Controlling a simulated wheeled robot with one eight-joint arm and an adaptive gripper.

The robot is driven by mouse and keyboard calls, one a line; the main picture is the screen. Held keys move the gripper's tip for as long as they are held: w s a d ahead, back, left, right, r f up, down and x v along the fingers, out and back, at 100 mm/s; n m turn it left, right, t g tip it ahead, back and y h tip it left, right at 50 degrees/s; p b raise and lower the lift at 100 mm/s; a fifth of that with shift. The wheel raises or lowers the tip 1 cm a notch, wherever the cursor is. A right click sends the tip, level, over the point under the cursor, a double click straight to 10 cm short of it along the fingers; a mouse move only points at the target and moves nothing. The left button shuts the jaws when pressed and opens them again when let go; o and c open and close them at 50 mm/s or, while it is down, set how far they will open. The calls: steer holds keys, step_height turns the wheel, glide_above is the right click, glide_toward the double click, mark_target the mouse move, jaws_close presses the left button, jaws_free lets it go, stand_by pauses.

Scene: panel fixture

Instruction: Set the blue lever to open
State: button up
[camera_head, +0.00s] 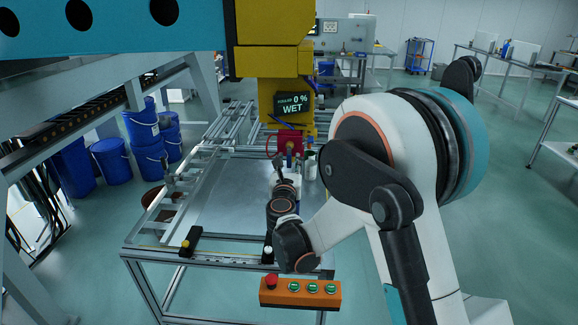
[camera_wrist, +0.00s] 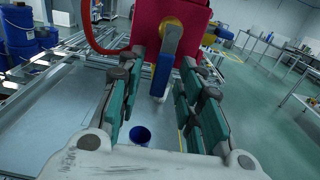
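The blue lever (camera_wrist: 162,76) hangs almost straight down in the wrist view. Its grey upper arm (camera_wrist: 173,38) joins a brass-coloured pivot on the front of a red box (camera_wrist: 135,18). The red box also shows in the head view (camera_head: 289,139), where the lever is small and hard to make out. My gripper (camera_wrist: 160,62) is open, with one finger on each side of the lever in the wrist view. Gaps show on both sides of the handle. I cannot tell whether the lever is between the fingertips or just beyond them. In the head view my arm partly hides this area.
A display (camera_head: 292,103) on the yellow column reads "0 %" and "WET". A metal-framed table (camera_head: 215,200) lies below. An orange button box (camera_head: 300,292) is at its front. Blue buckets (camera_head: 110,158) stand on the left. A red hose (camera_wrist: 92,35) curves beside the red box.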

steer(key=shift+w, duration=0.55)
jaws_close()
